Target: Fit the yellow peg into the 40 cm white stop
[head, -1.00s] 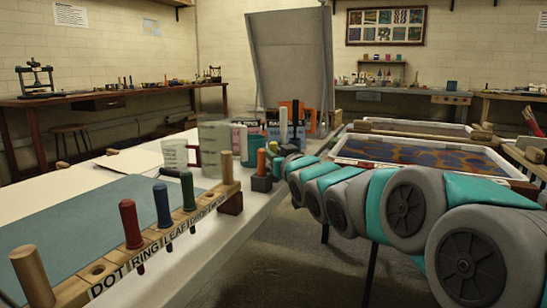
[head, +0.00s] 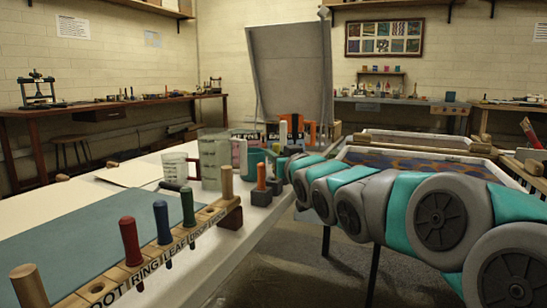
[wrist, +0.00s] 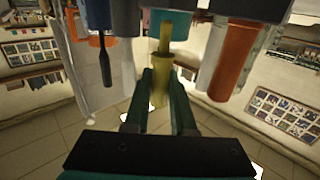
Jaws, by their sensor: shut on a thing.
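My gripper (wrist: 160,80) is shut on the yellow peg (wrist: 160,88), which stands out between its fingers in the wrist view. A teal surface shows behind the peg's far end; I cannot tell whether they touch. In the head view my arm reaches in from the right, and its end is among the items on the white table; the peg cannot be made out there. A slim white upright piece (head: 283,134) stands near the arm's end. I cannot tell whether it is the 40 cm white stop, and no 40 cm mark is readable.
A labelled wooden rack (head: 208,216) holds red, blue and green handles at front left. An orange peg (head: 262,176) stands in a dark block beside clear beakers (head: 212,158) and a teal mug (head: 253,162). A tall grey panel (head: 290,75) rises behind. Marbling trays (head: 360,158) lie beyond my arm.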

